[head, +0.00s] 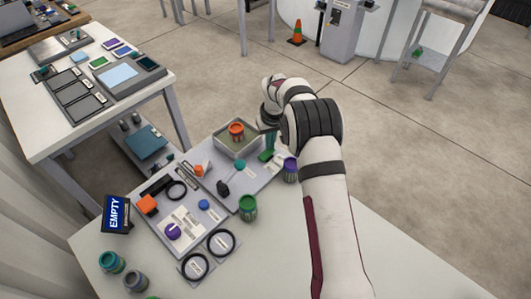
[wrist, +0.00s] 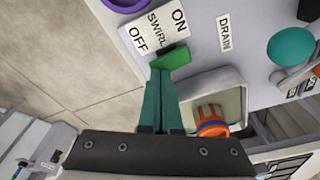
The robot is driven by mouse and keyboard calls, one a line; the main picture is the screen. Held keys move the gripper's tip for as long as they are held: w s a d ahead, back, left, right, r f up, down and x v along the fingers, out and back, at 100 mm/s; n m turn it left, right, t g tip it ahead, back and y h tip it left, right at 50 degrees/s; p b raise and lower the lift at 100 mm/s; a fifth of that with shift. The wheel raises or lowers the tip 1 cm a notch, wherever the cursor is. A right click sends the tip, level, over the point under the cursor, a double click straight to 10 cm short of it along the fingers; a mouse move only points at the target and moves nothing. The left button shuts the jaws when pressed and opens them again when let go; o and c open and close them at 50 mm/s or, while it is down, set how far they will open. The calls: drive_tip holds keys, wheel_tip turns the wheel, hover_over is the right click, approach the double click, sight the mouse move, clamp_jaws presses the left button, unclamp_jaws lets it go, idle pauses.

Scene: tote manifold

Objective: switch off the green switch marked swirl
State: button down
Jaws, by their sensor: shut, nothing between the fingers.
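The green switch (wrist: 174,59) sits at the lower edge of a white label (wrist: 153,33) reading OFF, SWIRL and ON in the wrist view. OFF is on the label's left and ON on its right. I cannot tell clearly which way the switch is set. In the head view the switch (head: 266,155) is on the grey panel's far right part. My gripper (wrist: 161,73) is shut and empty, its teal fingertips at the switch's near side, touching or almost touching it. In the head view its fingers (head: 270,140) point down just above the switch.
An open tray with an orange-topped jar (wrist: 211,121) is right beside my fingers. A purple-topped jar (head: 291,168) stands at the panel's right edge, and a green jar (head: 248,208) nearer. A teal knob (wrist: 293,46) and a DRAIN label (wrist: 224,33) are on the panel.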

drive_tip(key=shift+f, duration=0.5)
wheel_tip(320, 180, up, 7)
drive_tip(key=shift+f, duration=0.1)
idle(0.6)
drive_tip(key=s+d+r+m+g, duration=0.1)
drive_tip(key=s+r+m, duration=0.1)
drive_tip(key=s+r, duration=0.7)
drive_tip(key=s+d+r+m, duration=0.25)
drive_tip(key=s+r, duration=0.25)
drive_tip(key=s, duration=0.8)
drive_tip(key=s+f+m+g+y, duration=0.1)
drive_tip(key=s+m, duration=0.3)
drive_tip(key=s, duration=1.6)
drive_tip(key=shift+a+f, duration=0.3)
drive_tip(key=shift+f, duration=0.35)
